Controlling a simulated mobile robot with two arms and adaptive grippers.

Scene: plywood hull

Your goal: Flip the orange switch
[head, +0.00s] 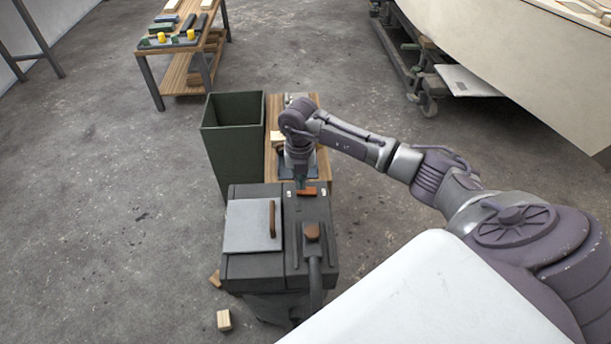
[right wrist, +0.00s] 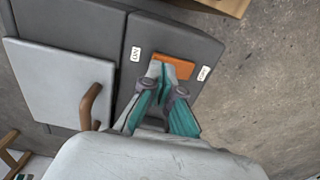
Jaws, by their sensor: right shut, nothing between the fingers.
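The orange switch (head: 307,192) is a flat rocker on the dark grey machine (head: 240,267). In the right wrist view the switch (right wrist: 178,66) lies between two small white labels; the left one (right wrist: 136,54) seems to read ON, the right one (right wrist: 204,73) seems to read OFF. My right gripper (head: 300,184) points down at the switch. In the right wrist view its fingertips (right wrist: 160,72) are together and empty, at the near edge of the switch toward its left end. I cannot tell whether they touch it. My left gripper is not in view.
The machine has a light grey lid (head: 248,226) with a brown handle (head: 272,218). A dark green bin (head: 232,150) and a wooden bench (head: 272,168) stand behind it. A wood block (head: 224,320) lies on the floor. A pale hull (head: 530,70) is at the right.

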